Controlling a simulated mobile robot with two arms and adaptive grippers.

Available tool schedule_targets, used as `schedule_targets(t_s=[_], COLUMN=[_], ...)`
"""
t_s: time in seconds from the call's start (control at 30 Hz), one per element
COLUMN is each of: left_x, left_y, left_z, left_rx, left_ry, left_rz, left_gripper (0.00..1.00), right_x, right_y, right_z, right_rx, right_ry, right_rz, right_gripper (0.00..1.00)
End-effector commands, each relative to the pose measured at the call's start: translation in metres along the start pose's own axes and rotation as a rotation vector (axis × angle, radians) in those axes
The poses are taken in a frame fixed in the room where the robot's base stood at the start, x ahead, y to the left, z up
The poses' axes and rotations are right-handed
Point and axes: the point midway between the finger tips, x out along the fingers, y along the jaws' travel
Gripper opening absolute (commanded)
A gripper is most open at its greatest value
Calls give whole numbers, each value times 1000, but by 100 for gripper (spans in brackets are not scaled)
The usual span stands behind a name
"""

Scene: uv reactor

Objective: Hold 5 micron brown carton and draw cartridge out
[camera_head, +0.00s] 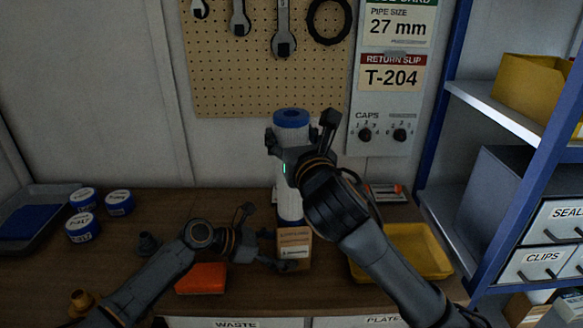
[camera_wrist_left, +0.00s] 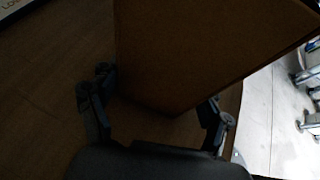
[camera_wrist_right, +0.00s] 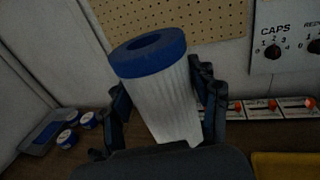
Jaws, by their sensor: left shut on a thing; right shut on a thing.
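The brown carton (camera_head: 294,246) stands on the bench in the head view. It also fills the upper middle of the left wrist view (camera_wrist_left: 195,50). My left gripper (camera_head: 277,250) is shut on the carton low down, with a finger on either side. The white pleated cartridge (camera_head: 288,192) with blue end caps is upright above the carton. My right gripper (camera_head: 298,133) is shut around its upper part, just below the top cap, as the right wrist view (camera_wrist_right: 165,95) also shows. The lower blue cap shows right at the carton's top; I cannot tell whether it is clear of it.
Several blue-and-white round tubs (camera_head: 83,227) and a grey-blue tray (camera_head: 35,212) are at the left. An orange block (camera_head: 201,279) lies in front of my left arm. A yellow tray (camera_head: 418,247) is right of the carton. A pegboard (camera_head: 240,75) is behind.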

Motion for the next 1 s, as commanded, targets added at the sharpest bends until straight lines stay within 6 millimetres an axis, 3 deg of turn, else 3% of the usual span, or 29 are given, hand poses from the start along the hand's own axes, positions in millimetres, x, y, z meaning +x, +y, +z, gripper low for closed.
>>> schedule_targets(t_s=[0.03,0.2,0.6,0.63,0.7,1.0], left_x=[0,0,0,0,0,0], left_y=[0,0,0,0,0,0], left_z=[-3,-3,-3,-3,-2,-1], left_rx=[-2,-2,-2,-2,-2,-1], left_ry=[4,4,5,4,4,1], left_rz=[-1,-1,-1,-1,-1,0], left_gripper=[60,60,60,84,98,100], right_x=[0,0,0,0,0,0], right_y=[0,0,0,0,0,0], right_z=[12,33,40,40,40,40], right_rx=[-2,-1,0,0,0,0], right_ry=[-7,-3,0,0,-1,-1], right_rz=[0,-1,-1,-1,-1,0], right_gripper=[0,0,0,0,0,0])
